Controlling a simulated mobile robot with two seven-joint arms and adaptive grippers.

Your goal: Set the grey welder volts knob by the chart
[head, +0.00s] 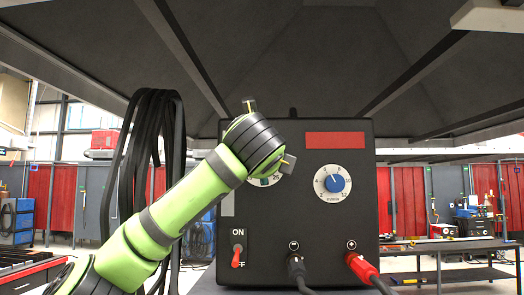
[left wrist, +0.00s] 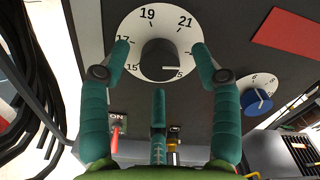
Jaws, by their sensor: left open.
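The dark welder box (head: 330,230) stands ahead. In the left wrist view, the dark grey volts knob (left wrist: 160,58) sits on a white dial (left wrist: 140,25) with 15, 17, 19 and 21 readable. A pale mark shows at the knob's lower right edge. My left gripper (left wrist: 160,62) is open, with teal fingers to the left and right of the knob and a third below; contact cannot be told. In the head view my left arm hides the knob and most of its dial (head: 264,182). No readable chart shows; a pale strip (head: 228,204) is partly hidden by my arm.
A blue knob (head: 336,183) on another white dial is right of the arm, under a red plate (head: 335,139). Below are a red ON switch (head: 237,256), a black plug (head: 296,265) and a red plug (head: 361,266). Black cables (head: 150,130) hang at left.

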